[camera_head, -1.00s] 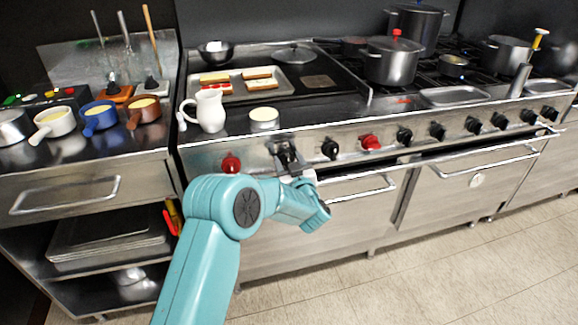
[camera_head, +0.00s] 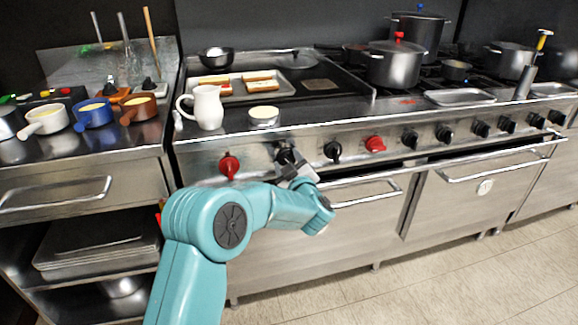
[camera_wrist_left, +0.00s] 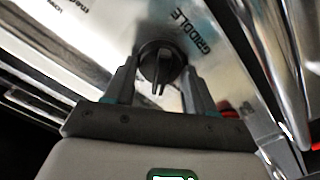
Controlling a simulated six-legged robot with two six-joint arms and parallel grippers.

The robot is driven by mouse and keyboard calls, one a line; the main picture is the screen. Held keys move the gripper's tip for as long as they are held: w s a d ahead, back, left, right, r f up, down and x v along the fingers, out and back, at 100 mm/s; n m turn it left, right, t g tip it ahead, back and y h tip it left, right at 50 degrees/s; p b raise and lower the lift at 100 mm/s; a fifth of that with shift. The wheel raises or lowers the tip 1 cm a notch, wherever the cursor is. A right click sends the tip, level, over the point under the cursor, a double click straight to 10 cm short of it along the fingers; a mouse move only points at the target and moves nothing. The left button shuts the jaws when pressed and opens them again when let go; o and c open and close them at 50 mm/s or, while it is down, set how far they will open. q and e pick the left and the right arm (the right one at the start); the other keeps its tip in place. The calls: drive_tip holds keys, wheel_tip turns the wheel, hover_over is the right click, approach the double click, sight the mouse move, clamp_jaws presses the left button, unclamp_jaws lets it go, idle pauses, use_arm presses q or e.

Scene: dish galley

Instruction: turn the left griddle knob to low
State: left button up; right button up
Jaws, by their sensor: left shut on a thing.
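The left griddle knob (camera_head: 284,155) is black and sits on the steel front panel, right of a red knob. It shows clearly in the left wrist view (camera_wrist_left: 161,62), with its grip bar pointing roughly down the picture and the word GRIDDLE printed beside it. My left gripper (camera_head: 290,163) is at this knob. In the left wrist view its two fingers (camera_wrist_left: 160,78) stand on either side of the knob and are shut on it. In the head view the gripper partly hides the knob. My right gripper is not in view.
The red knob (camera_head: 229,166) is close on the left and another black knob (camera_head: 333,150) on the right. An oven door handle (camera_head: 368,193) runs below.

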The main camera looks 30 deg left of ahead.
use_arm(q)
drive_tip(key=o, duration=1)
drive_tip(key=p+v, duration=0.1)
drive_tip(key=v, duration=1.5)
drive_tip(key=shift+d, duration=0.15)
